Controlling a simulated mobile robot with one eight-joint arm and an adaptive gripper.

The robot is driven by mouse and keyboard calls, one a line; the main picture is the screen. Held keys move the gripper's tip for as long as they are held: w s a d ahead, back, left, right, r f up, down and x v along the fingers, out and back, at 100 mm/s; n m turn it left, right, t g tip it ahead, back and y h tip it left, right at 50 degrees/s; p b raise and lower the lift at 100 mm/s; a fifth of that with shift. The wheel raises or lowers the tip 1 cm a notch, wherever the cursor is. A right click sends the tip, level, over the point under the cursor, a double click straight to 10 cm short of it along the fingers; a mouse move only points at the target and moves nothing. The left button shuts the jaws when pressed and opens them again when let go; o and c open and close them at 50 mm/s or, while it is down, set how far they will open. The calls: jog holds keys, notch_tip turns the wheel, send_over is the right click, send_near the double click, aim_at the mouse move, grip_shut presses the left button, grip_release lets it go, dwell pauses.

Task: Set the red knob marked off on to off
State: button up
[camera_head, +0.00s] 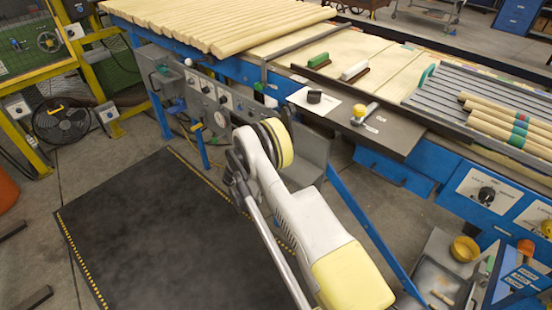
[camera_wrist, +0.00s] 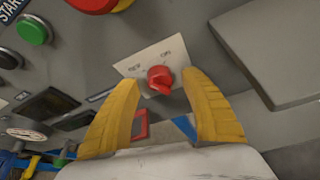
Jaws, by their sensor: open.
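The red knob (camera_wrist: 160,78) sits on a white label plate (camera_wrist: 152,57) on a grey panel in the wrist view. The label shows words that look like OFF on the left and ON on the right. My gripper (camera_wrist: 161,92) is open, with its yellow fingers on either side below the knob and apart from it. Nothing is between the fingers except the view of the knob and panel. I cannot tell surely which mark the knob points to. In the head view my arm hides the gripper and the red knob.
A green button (camera_wrist: 33,30) and a larger red button (camera_wrist: 95,3) are on the same panel, up and left of the knob. A grey box (camera_wrist: 270,50) stands out at the right. In the head view, the control panel (camera_head: 205,98) hangs under the conveyor, with dark floor mat (camera_head: 150,225) before it.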

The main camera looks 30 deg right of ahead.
jog(key=shift+w+d+f, duration=0.15)
jog(key=shift+w+d, duration=0.05)
jog(key=shift+d, duration=0.15)
grip_shut()
jog(key=n+g, duration=0.2)
jog(key=n, duration=0.1)
jog(key=shift+w+h, duration=0.1)
jog(key=shift+h, duration=0.3)
grip_release()
jog(key=v, duration=1.2)
